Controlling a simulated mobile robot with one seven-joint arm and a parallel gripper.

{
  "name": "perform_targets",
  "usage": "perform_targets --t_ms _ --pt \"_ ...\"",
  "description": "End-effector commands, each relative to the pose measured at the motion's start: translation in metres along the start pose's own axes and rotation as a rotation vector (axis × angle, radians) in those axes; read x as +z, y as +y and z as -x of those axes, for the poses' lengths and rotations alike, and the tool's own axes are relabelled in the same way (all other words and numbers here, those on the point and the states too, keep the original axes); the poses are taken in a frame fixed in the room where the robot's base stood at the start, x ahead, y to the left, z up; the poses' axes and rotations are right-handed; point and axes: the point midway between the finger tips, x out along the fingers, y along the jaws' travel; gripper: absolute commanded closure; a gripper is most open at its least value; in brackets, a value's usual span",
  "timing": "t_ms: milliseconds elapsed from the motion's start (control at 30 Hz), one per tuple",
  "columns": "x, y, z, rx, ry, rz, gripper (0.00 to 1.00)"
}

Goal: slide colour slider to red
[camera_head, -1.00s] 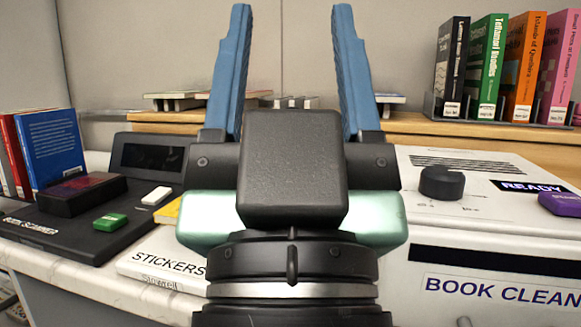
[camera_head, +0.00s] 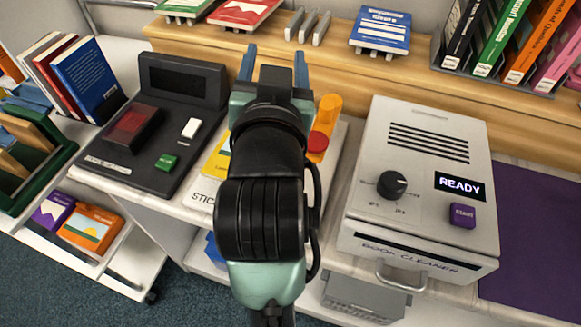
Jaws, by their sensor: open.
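I cannot make out a colour slider for certain; my arm hides part of the counter. A white sticker unit (camera_head: 203,192), lettered "STIC", shows beside my arm with a yellow patch (camera_head: 217,160). An orange part with a red end (camera_head: 325,122) stands to the right of my arm. My gripper (camera_head: 273,66) is open, its blue fingers pointing away from me toward the wooden shelf. Nothing shows between the fingers.
A black book scanner (camera_head: 118,180) with a white key (camera_head: 190,128) and a green button (camera_head: 166,162) stands left. A white book cleaner (camera_head: 365,180) with a black knob (camera_head: 391,185) stands right. Books line the shelf (camera_head: 415,85) behind.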

Motion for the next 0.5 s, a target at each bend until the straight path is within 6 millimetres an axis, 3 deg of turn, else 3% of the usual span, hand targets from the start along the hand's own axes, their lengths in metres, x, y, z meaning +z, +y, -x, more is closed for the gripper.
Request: perform_targets --t_ms 33,267,500 --pt "-0.007 -0.003 0.001 0.012 -0.069 -0.007 0.38" --pt "0.029 -0.002 0.013 0.078 -0.356 -0.039 0.38" --pt "0.059 0.002 0.053 0.171 -0.646 -0.060 0.38"
